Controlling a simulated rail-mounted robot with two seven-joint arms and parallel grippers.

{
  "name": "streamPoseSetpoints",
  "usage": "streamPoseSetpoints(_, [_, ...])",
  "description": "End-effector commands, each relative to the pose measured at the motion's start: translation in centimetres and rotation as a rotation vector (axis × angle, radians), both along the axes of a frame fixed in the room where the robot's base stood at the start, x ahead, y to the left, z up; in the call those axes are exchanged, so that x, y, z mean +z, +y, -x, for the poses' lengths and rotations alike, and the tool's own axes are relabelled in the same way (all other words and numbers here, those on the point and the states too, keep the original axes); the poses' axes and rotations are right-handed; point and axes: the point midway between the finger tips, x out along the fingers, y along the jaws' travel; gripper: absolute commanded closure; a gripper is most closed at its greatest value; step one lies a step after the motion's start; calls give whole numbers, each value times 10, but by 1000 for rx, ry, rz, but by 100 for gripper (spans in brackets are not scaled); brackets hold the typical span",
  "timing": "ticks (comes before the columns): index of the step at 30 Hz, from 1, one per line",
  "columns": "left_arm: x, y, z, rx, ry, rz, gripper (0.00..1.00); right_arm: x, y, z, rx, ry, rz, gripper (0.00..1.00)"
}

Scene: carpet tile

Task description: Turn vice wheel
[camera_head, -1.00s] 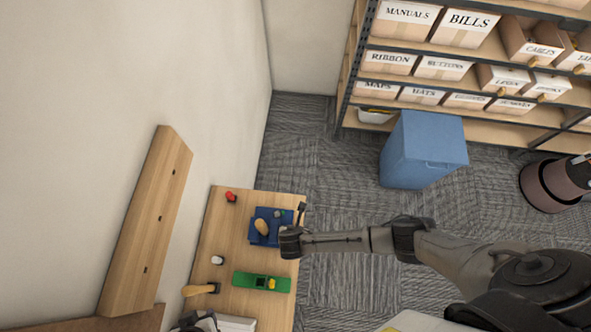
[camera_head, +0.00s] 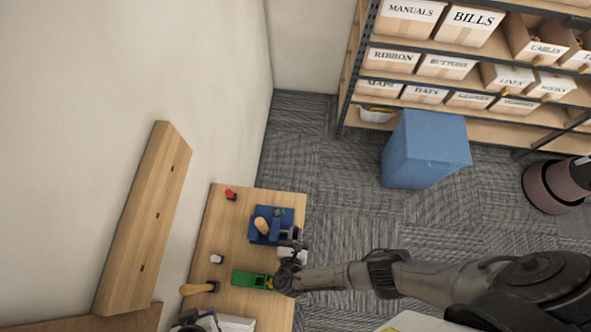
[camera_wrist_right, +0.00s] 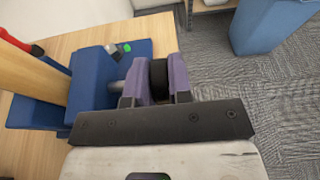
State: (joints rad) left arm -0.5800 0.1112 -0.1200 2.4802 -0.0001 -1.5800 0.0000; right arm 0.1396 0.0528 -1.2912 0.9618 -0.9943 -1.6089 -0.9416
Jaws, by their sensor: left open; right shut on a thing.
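The blue vice (camera_head: 257,238) stands on the wooden bench and holds a wooden piece (camera_head: 262,225); it also shows in the right wrist view (camera_wrist_right: 92,80). Its dark wheel (camera_wrist_right: 159,78) sits at the end of a short grey shaft on the vice's right side. My right gripper (camera_wrist_right: 158,74) has its purple fingers on either side of the wheel and is shut on it. In the head view my right gripper (camera_head: 291,234) reaches the vice from the lower right and mostly hides the wheel.
On the bench (camera_head: 232,238) lie a green plane (camera_head: 250,279), a mallet (camera_head: 197,288), a small white item (camera_head: 216,259) and a red item (camera_head: 230,194). A blue bin (camera_head: 425,150) and shelves of boxes stand beyond. Carpet right of the bench is clear.

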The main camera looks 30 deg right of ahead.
Motion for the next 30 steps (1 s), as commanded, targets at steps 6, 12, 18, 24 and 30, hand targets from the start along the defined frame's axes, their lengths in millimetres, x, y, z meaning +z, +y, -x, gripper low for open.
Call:
streamPoseSetpoints(6, [-13, 1, 0, -1, 0, -2, 57, -3, 1, 1, -2, -92, 70, 100])
streamPoseSetpoints(12, [-18, 3, 0, -6, 0, -9, 57, -2, 2, 2, -2, -141, 104, 100])
streamPoseSetpoints(18, [-20, 4, 0, -9, 0, -15, 57, -1, 2, 2, -1, -160, 118, 100])
streamPoseSetpoints(24, [-20, 4, 0, -9, 0, -14, 57, -1, 1, 2, -1, -162, 121, 100])
streamPoseSetpoints(30, [-20, 3, 0, -6, 0, -9, 57, -1, 1, 2, -1, -161, 120, 80])
